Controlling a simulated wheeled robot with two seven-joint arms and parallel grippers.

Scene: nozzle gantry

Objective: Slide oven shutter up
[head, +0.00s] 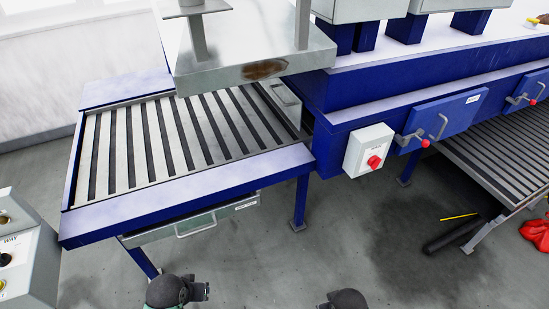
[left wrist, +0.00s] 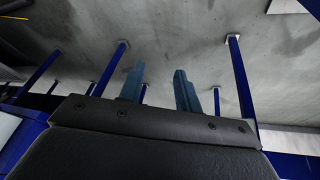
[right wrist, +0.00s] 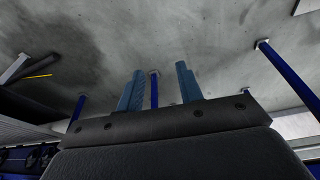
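A grey metal panel (head: 284,97) with a handle-like bar stands at the oven's left mouth, at the end of the slatted conveyor; it looks like the oven shutter. Its lower part and the opening behind are partly hidden by the blue frame. My left gripper (left wrist: 158,85) is open and empty, its two blue fingers apart over bare floor. My right gripper (right wrist: 159,85) is also open and empty. In the head view, only dark parts of my arms show at the bottom edge, well apart from the panel.
The blue oven (head: 345,95) carries a grey switch box (head: 369,150) with a red knob, and doors with red-tipped latches. The conveyor (head: 170,145) has a drawer (head: 195,222) beneath. A grey hood (head: 255,62) overhangs it. A control box (head: 25,255) stands at left.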

